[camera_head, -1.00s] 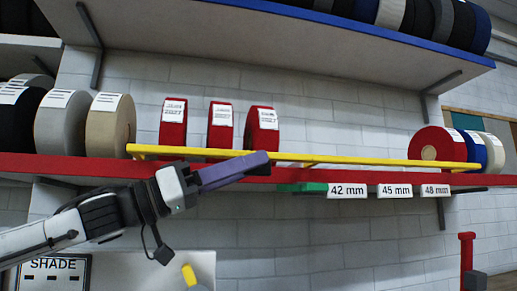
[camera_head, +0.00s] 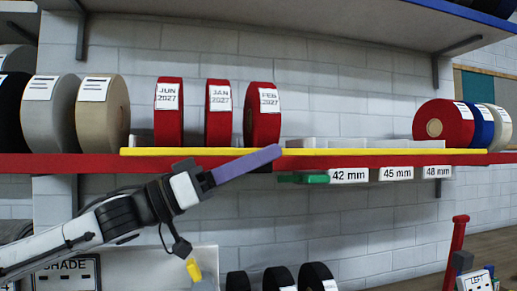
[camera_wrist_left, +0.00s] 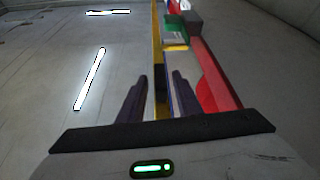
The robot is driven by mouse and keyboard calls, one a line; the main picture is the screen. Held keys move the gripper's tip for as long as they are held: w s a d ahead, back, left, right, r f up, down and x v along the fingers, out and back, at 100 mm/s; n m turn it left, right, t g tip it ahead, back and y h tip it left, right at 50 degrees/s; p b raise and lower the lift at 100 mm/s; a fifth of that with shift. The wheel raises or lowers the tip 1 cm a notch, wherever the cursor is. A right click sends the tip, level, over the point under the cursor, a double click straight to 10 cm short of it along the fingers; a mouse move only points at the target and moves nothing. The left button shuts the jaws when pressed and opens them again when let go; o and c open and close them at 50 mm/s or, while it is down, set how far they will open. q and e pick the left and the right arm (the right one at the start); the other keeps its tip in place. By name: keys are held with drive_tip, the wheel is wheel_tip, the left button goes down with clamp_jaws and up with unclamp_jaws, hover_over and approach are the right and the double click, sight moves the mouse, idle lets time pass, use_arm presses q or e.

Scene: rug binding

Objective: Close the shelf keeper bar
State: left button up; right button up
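The yellow keeper bar (camera_head: 390,152) runs lengthwise just above the red front edge (camera_head: 80,165) of the middle shelf, in front of the rolls' bases. My left gripper (camera_head: 262,160) reaches in from the left at the bar's middle, its purple fingers overlapping the bar and red edge. In the left wrist view, the gripper's two fingers (camera_wrist_left: 157,92) are apart, with the yellow bar (camera_wrist_left: 157,45) showing along the gap between them. I cannot tell whether either finger touches it. My right gripper is not in view.
Red rolls dated JUN (camera_head: 168,112), JAN (camera_head: 218,112) and FEB (camera_head: 262,112) stand behind the bar. A green piece (camera_head: 312,178) and size labels (camera_head: 349,176) hang below the shelf edge. A red post (camera_head: 455,245) stands lower right.

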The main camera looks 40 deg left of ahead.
use_arm(q)
clamp_jaws()
drive_tip(key=shift+d, duration=0.1)
drive_tip(key=shift+w+f, duration=0.1)
drive_tip(key=shift+f, duration=0.05)
idle(0.5)
